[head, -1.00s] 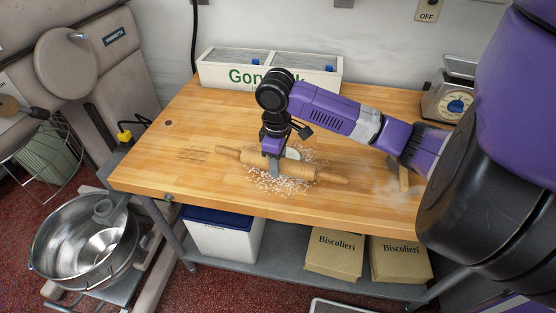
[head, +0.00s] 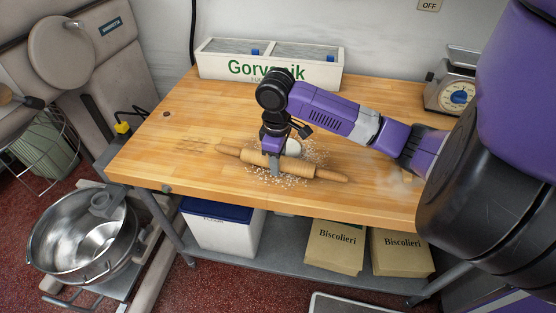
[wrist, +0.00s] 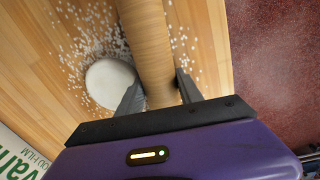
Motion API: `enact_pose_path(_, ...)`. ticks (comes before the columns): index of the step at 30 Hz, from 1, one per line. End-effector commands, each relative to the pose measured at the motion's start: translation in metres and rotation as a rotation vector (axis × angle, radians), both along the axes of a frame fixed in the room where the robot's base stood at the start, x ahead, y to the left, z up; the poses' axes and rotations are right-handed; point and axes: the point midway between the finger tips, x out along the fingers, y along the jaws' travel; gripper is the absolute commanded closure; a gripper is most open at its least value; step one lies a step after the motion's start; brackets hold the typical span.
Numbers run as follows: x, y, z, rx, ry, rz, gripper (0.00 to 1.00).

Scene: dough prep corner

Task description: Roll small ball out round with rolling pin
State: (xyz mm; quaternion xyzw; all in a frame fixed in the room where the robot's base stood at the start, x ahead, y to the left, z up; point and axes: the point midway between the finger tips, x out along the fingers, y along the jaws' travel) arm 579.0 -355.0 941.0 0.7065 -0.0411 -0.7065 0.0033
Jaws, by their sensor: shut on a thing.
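The wooden rolling pin (head: 303,168) lies across the floured patch of the table, its handles pointing left and right. My gripper (head: 274,168) points down and is shut on the rolling pin's barrel. In the wrist view the fingers stand on either side of the rolling pin (wrist: 148,40). The small white dough ball (head: 293,147) sits just behind the pin, partly hidden by my gripper. In the wrist view the dough ball (wrist: 109,82) is round, left of the pin and close beside the left finger; whether they touch is unclear.
The wooden table (head: 150,160) has free room at left. A white divided bin (head: 215,70) stands at the back, and a scale (head: 455,90) at the back right. White flour grains (wrist: 85,30) surround the dough. Biscolieri boxes (head: 335,245) sit on the shelf below.

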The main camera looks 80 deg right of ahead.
Motion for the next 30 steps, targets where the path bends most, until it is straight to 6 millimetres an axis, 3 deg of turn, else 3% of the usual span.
enact_pose_path(1,0.0,0.0,-0.002,0.001,0.002,-0.001,0.53)
enact_pose_path(4,-0.001,0.0,-0.002,0.001,0.003,-0.002,0.34)
enact_pose_path(5,-0.001,0.0,-0.002,0.001,0.003,-0.002,0.32)
enact_pose_path(14,-0.001,0.0,-0.001,0.002,0.005,-0.002,0.32)
enact_pose_path(30,0.0,0.003,0.039,0.001,0.002,0.0,0.32)
